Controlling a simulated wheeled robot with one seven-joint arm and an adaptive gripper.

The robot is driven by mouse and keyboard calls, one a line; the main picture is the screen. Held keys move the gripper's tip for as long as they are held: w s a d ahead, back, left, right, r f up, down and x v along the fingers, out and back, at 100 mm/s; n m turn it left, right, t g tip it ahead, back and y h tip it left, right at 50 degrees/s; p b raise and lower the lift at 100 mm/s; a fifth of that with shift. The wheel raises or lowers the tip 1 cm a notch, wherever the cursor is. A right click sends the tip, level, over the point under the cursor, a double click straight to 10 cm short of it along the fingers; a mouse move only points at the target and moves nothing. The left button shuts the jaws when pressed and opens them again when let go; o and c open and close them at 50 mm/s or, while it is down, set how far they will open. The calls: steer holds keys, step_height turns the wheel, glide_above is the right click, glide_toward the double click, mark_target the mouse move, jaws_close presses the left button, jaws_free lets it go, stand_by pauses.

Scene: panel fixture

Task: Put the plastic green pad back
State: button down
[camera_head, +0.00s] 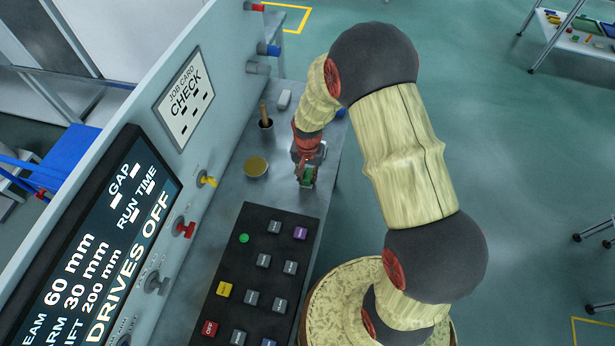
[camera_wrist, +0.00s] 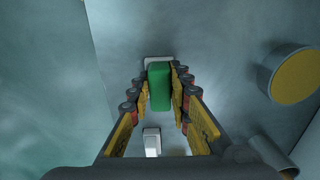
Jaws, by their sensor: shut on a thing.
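The green pad (camera_wrist: 160,84) is a small rounded block between the two fingers of my gripper (camera_wrist: 160,100) in the wrist view. My gripper is shut on it. A pale piece (camera_wrist: 158,60) shows at the pad's far end; I cannot tell whether it belongs to the pad or lies beneath. In the head view my gripper (camera_head: 307,178) points down over the grey bench, and a bit of the green pad (camera_head: 308,172) shows there. I cannot tell whether the pad touches the bench.
A yellow-topped round dish (camera_head: 256,166) stands left of my gripper. A dark cup (camera_head: 265,124) with a wooden handle and a white block (camera_head: 284,100) stand behind. A black button panel (camera_head: 262,280) lies in front. The upright fixture wall (camera_head: 215,100) with knobs borders the left.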

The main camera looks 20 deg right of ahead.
steer(key=shift+f, duration=0.1)
steer(key=c, duration=1.7)
jaws_free()
steer(key=shift+o, duration=0.2)
